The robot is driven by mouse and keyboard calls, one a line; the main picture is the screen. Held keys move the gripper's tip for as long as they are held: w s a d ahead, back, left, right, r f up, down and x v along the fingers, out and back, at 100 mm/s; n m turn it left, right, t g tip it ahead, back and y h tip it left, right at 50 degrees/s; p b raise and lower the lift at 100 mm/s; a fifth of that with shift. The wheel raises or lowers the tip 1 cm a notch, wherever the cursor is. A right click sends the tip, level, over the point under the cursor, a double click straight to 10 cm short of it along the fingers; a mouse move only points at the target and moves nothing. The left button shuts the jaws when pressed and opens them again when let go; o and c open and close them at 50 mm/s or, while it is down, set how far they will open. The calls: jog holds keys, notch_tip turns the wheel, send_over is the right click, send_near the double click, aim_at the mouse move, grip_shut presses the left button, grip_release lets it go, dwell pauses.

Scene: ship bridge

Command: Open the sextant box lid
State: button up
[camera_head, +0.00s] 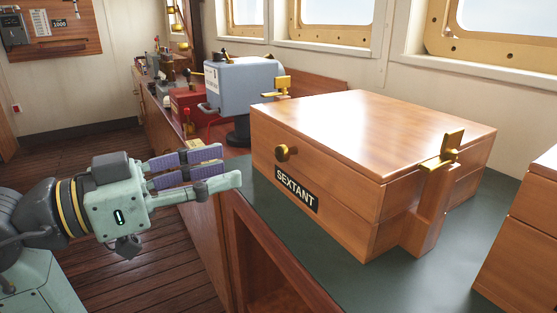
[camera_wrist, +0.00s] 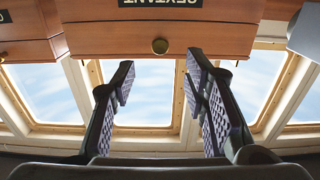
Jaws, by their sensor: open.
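The sextant box (camera_head: 380,150) is a large wooden box on the green counter top, with its lid (camera_head: 385,120) shut. A brass knob (camera_head: 284,153) and a black SEXTANT label (camera_head: 297,190) are on its front. A brass fitting (camera_head: 446,150) sits at the right corner, above a wooden block. My gripper (camera_head: 230,165) is open and empty, left of the box and pointing toward its front, apart from it. In the wrist view, which looks upside down, the box front (camera_wrist: 190,35) and its knob (camera_wrist: 160,46) show ahead of and between the open fingers (camera_wrist: 160,66).
A blue-grey device (camera_head: 240,85) with brass parts stands behind the box at left, next to a red box (camera_head: 187,103). Another wooden box (camera_head: 535,215) is close at right. The counter edge and an open shelf (camera_head: 262,265) lie below. Floor at left is clear.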

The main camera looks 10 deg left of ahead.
aim_at(278, 154)
jog(key=p+x, duration=0.1)
jog(key=x, duration=0.8)
jog(key=shift+c, duration=0.2)
grip_shut()
dwell(0.5)
